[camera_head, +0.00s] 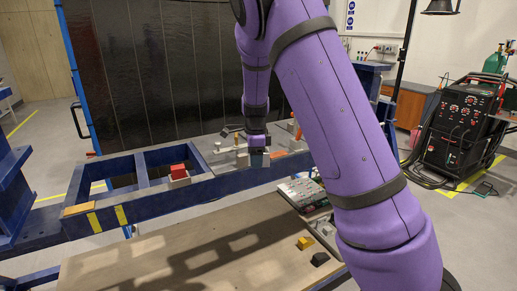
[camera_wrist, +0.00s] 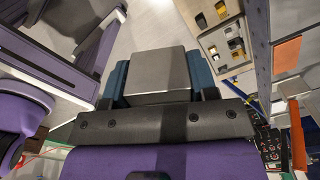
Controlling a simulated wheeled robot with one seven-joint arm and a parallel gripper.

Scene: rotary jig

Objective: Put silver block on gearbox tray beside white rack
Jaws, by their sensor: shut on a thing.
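The silver block (camera_wrist: 158,72) is a plain grey box in the wrist view. It sits between the two blue fingers of my gripper (camera_wrist: 158,80), which is shut on it. In the head view my gripper (camera_head: 257,154) hangs over the near edge of the blue jig frame, left of my purple forearm; the block is too small there to make out clearly. A tray of small parts (camera_head: 301,192) lies to the lower right of my gripper. I cannot tell which tray is the gearbox tray, and no white rack shows clearly.
A yellow block (camera_head: 305,243) and a black block (camera_head: 320,259) lie at the wooden table's right end. The wooden tabletop (camera_head: 170,255) is mostly clear. My forearm hides the right side.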

